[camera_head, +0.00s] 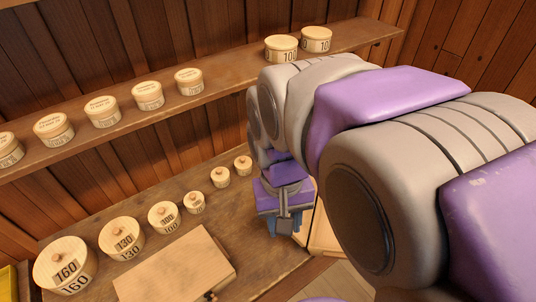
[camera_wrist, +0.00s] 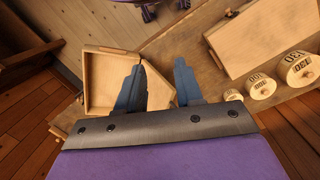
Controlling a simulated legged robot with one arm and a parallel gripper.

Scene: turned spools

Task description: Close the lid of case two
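An open, pale wooden case (camera_wrist: 98,98) with raised walls lies under my gripper in the wrist view. Part of it (camera_head: 325,238) shows beside my arm in the head view; the arm hides the rest. A second wooden case (camera_head: 175,268) with a flat, shut top and a small knob stands on the bench, and it also shows in the wrist view (camera_wrist: 268,38). I see no number on either case, so I cannot tell which is case two. My gripper (camera_wrist: 157,72) is open and empty, its fingers apart over the open case's right side; it also shows in the head view (camera_head: 287,222).
Round lidded wooden boxes with numbers, such as the 160 box (camera_head: 66,266) and the 130 box (camera_head: 121,240), line the back of the bench (camera_head: 262,262). More round boxes stand on the shelf (camera_head: 225,82) above. A yellow object (camera_head: 8,284) is at the left edge.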

